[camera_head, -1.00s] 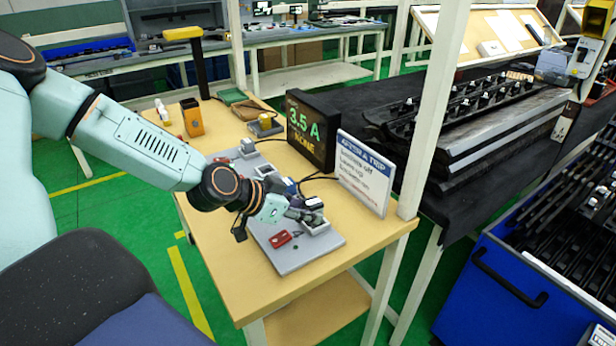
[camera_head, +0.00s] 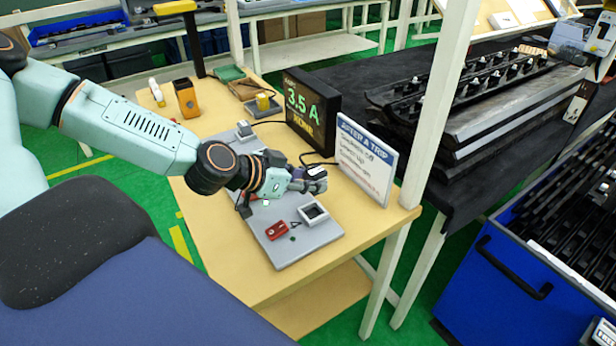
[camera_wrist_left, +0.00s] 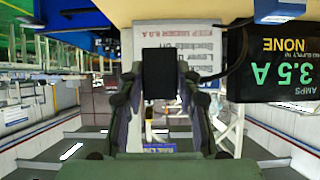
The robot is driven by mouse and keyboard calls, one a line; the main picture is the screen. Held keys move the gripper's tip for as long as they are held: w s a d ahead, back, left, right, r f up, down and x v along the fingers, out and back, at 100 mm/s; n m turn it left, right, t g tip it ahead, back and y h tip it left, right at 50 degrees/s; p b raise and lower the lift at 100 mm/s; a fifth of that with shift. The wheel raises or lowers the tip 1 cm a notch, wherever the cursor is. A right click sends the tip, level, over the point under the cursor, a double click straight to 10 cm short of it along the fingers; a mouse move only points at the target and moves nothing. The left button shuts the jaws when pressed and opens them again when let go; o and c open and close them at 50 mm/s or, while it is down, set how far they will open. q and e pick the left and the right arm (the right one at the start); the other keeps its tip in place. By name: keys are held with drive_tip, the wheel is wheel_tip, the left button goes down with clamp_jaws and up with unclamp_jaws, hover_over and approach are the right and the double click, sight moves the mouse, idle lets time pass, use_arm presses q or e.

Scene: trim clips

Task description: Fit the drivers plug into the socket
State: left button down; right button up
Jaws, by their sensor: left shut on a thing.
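My left gripper (camera_head: 312,181) is above the grey board (camera_head: 290,252) on the wooden bench. It is shut on a dark block-shaped plug, which shows black between the fingers in the left wrist view (camera_wrist_left: 159,73). Whether it is the drivers plug cannot be read. A pale square socket (camera_head: 314,214) with a dark opening sits on the board, just below the gripper in the picture, apart from the plug. My right gripper is not in view.
A red part (camera_head: 277,230) lies on the board left of the socket. A black display (camera_head: 313,112) reading 3.5 A, NONE and a white sign (camera_head: 366,160) stand behind. An orange holder (camera_head: 187,98) stands further back. The bench front is clear.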

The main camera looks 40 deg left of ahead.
use_arm(q)
drive_tip(key=shift+s+a+f+b, duration=0.15)
drive_tip(key=shift+a+f+b, duration=0.15)
drive_tip(key=shift+f+b, duration=0.35)
drive_tip(key=shift+s+a+f+b, duration=0.15)
drive_tip(key=shift+a+f+b, duration=0.15)
drive_tip(key=shift+f+b, duration=0.55)
drive_tip(key=shift+f, duration=0.1)
drive_tip(key=shift+w+d+f+b, duration=0.1)
drive_tip(key=shift+d+f+b, duration=0.2)
drive_tip(key=shift+f+b, duration=0.2)
drive_tip(key=shift+w+d+f+b, duration=0.1)
drive_tip(key=shift+d+f+b, duration=0.15)
drive_tip(key=shift+f+b, duration=0.25)
drive_tip(key=shift+a+f, duration=0.1)
drive_tip(key=shift+f, duration=0.15)
drive_tip(key=shift+s+a+f+b, duration=0.1)
drive_tip(key=shift+a+f+b, duration=0.05)
drive_tip(key=shift+a+b, duration=0.25)
drive_tip(key=shift+d, duration=0.4)
drive_tip(key=shift+a, duration=0.4)
drive_tip(key=shift+p, duration=0.35)
